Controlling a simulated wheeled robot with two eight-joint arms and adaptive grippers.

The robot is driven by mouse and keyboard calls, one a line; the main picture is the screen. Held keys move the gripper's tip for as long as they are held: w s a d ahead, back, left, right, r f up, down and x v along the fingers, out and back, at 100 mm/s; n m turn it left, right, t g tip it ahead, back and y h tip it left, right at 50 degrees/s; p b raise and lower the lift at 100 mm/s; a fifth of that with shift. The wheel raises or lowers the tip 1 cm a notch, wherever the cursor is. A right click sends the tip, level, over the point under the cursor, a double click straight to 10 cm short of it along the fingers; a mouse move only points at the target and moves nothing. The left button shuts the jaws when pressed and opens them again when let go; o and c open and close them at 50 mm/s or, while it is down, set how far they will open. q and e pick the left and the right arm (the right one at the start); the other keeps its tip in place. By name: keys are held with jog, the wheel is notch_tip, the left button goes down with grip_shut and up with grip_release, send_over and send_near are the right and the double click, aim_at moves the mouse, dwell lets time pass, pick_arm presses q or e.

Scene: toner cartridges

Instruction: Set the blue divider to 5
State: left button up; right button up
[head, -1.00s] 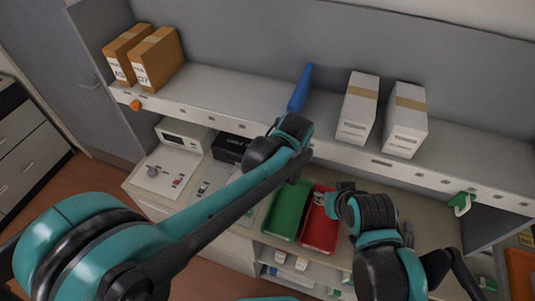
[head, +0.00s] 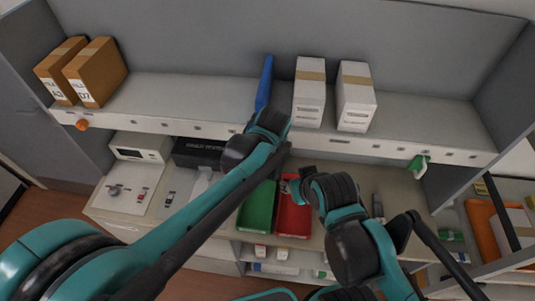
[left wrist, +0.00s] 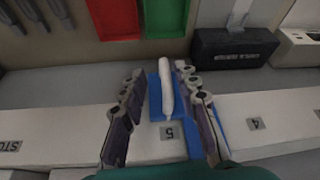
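The blue divider (head: 264,84) stands on the upper shelf, left of the white boxes. In the left wrist view the divider (left wrist: 155,92) has a white bar along its middle and sits at the shelf-edge label 5 (left wrist: 168,131). My left gripper (left wrist: 159,70) is open, with one finger on each side of the divider's front end; gaps show beside the white bar. In the head view my left wrist hides the divider's lower end. My right gripper (head: 296,180) is over the red tray; its fingers are too small to read.
White boxes (head: 309,92) stand right of the divider and brown boxes (head: 95,72) at the far left. An orange marker (head: 82,125) and a green clip (head: 418,165) sit on the shelf edge. Below are a green tray (head: 257,205) and a red tray (head: 293,216).

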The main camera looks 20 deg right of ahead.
pick_arm(q)
jog(key=shift+a+r, duration=0.1)
jog(key=shift+a+r, duration=0.1)
jog(key=shift+r, duration=0.25)
jog(key=v, duration=1.1)
jog(key=s+a+f+t+b, duration=0.1)
jog(key=s+a+f+b, duration=0.2)
jog(key=a+f+b, duration=0.5)
jog(key=s+a+f+n+b, duration=0.1)
jog(key=s+a+f+b, duration=0.2)
jog(key=a+f+b, duration=0.5)
jog(key=s+a+f+n+t+b, duration=0.1)
jog(key=s+a+f+b, duration=0.1)
jog(key=a+f+b, duration=0.7)
jog(key=a+f, duration=0.6)
jog(key=f, duration=0.2)
jog(key=shift+s+t+y, duration=0.3)
jog(key=shift+s+y, duration=0.1)
